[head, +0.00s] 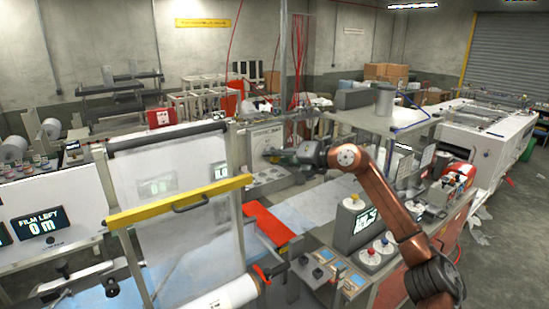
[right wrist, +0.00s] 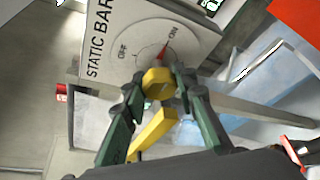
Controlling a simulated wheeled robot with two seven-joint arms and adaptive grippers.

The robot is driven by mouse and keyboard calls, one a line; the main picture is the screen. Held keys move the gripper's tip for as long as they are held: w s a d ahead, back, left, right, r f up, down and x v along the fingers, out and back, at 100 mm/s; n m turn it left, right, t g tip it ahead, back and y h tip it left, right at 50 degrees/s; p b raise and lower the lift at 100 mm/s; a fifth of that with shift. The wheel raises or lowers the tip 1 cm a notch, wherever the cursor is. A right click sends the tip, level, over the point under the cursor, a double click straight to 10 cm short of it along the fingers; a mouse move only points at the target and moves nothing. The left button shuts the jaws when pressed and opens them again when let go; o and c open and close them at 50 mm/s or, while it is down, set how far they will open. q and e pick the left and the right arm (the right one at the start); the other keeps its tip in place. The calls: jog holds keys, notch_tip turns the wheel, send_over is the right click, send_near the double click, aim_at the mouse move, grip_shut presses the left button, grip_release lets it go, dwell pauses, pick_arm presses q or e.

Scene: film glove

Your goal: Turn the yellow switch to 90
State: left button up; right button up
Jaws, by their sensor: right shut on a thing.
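The yellow switch (right wrist: 158,82) sits on a round white dial (right wrist: 150,45) marked STATIC BAR, with OFF and ON labels. A red pointer on the dial points toward ON. My right gripper (right wrist: 160,90) has its green fingers on both sides of the yellow switch and is shut on it. A second yellow piece (right wrist: 152,132) shows between the fingers, nearer the camera; I cannot tell whether it joins the switch. In the head view my right gripper (head: 274,155) reaches left to the grey panel (head: 268,138) and hides the switch. My left gripper is not in view.
A framed clear film sheet with a yellow bar (head: 180,203) stands left of my right gripper. A red plate (head: 267,223) lies below it. A console with a screen (head: 358,223) and several knobs stands under my right arm. A metal post (head: 284,75) rises behind.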

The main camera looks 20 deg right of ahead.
jog(key=shift+r, duration=0.1)
dwell(0.4)
jog(key=o, duration=1.2)
jog(key=shift+c, duration=0.2)
jog(key=v, duration=1.2)
